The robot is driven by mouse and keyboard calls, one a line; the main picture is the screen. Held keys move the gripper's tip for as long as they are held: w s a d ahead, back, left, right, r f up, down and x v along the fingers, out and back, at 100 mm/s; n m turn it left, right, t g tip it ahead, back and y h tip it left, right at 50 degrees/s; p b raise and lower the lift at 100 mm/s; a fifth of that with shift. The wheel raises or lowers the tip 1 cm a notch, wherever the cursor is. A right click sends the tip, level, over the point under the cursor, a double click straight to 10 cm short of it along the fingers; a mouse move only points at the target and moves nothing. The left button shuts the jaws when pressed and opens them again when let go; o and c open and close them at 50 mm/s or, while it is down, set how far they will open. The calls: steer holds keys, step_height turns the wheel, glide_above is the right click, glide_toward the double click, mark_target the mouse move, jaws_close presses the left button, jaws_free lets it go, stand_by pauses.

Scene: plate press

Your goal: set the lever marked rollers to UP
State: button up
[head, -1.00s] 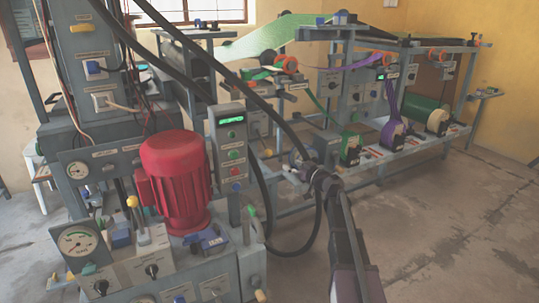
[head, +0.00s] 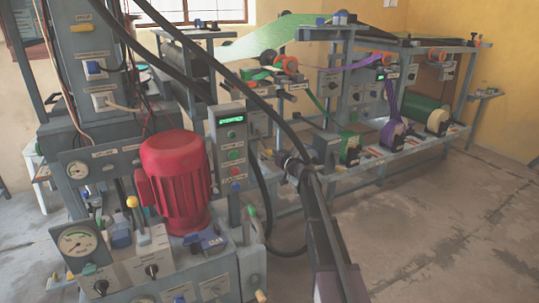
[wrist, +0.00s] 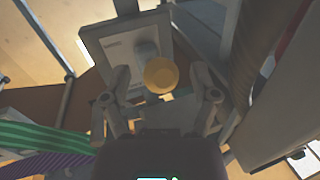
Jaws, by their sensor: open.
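A lever with a round yellow knob (wrist: 161,75) stands out from a grey plate (wrist: 112,42) in the wrist view. The plate bears a small label that is too blurred to read, so I cannot confirm the word rollers or the UP side. My gripper (wrist: 160,83) is open, with one finger on each side of the knob and clear space between. I see no finger touching it; how deep the knob lies between them is unclear. In the head view my gripper (head: 283,157) is small beside the press frame, near a yellow knob (head: 268,153).
A control box with a green display (head: 231,135) and a red motor (head: 175,175) stand left of my arm. Black hoses (head: 262,95) cross above and hang close to it. Green and purple webs (head: 393,95) run on the frame behind. The floor at right is clear.

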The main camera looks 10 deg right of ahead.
steer(key=shift+w+a, duration=0.15)
steer(key=shift+w, duration=0.05)
jaws_close()
steer(key=shift+r, duration=0.1)
